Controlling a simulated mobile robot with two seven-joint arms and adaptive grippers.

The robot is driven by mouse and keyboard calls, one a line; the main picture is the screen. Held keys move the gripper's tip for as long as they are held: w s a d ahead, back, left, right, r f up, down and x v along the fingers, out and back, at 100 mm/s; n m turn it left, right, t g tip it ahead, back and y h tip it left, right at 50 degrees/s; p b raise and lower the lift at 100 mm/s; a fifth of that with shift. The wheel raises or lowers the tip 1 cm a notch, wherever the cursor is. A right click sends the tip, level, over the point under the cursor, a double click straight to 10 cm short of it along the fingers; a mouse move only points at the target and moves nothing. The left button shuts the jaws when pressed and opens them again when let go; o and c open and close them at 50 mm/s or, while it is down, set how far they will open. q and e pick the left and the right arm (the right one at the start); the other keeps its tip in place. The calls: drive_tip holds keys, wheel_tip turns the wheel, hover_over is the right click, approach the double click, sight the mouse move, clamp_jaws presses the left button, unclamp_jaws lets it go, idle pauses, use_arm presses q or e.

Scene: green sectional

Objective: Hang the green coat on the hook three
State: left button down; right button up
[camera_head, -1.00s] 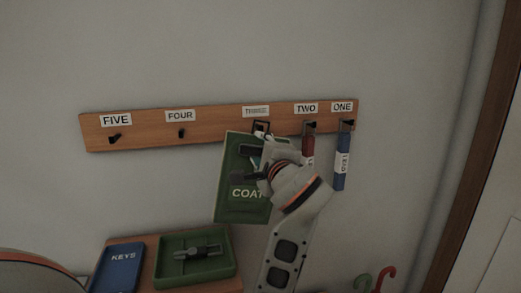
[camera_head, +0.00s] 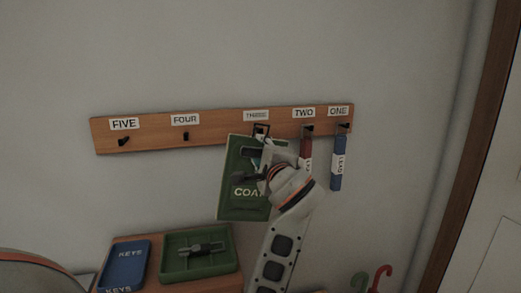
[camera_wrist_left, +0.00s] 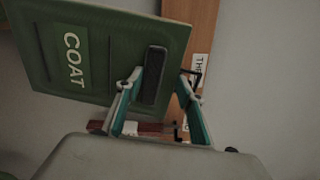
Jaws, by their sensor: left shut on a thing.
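The green coat (camera_head: 236,190) is a flat green panel labelled COAT, hanging at a slight tilt in front of the rack below the label THREE (camera_head: 256,115). A dark loop at its top lies at hook three (camera_head: 261,130); I cannot tell whether the loop is over the hook. My left gripper (camera_head: 257,166) is shut on the coat at its upper right part. In the left wrist view the coat (camera_wrist_left: 105,50) shows its COAT label and a black bar near the fingers (camera_wrist_left: 165,100). My right gripper is not in view.
The wooden rack (camera_head: 215,133) has bare hooks five (camera_head: 123,142) and four (camera_head: 186,136). A red tag (camera_head: 306,148) hangs at two, close beside my gripper, and a blue tag (camera_head: 338,165) at one. A blue tray (camera_head: 122,268) and green tray (camera_head: 230,263) stand below.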

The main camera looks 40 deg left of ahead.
sight(258, 156)
use_arm(q)
drive_tip(key=shift+w+a+f, duration=0.15)
drive_tip(key=shift+w+a, duration=0.05)
drive_tip(key=shift+a, duration=0.25)
drive_tip(key=c, duration=1.6)
unclamp_jaws()
drive_tip(key=o, duration=0.4)
drive_tip(key=shift+w+a+f+g, duration=0.3)
drive_tip(key=shift+w+a+f, duration=0.5)
drive_tip(key=shift+w+a, duration=0.05)
drive_tip(key=shift+c, duration=0.2)
drive_tip(key=shift+s+d+r, duration=0.25)
drive_tip(key=shift+s+d, duration=0.05)
drive_tip(key=shift+d, duration=0.1)
wheel_tip(258, 156, up, 10)
drive_tip(key=shift+r, duration=0.1)
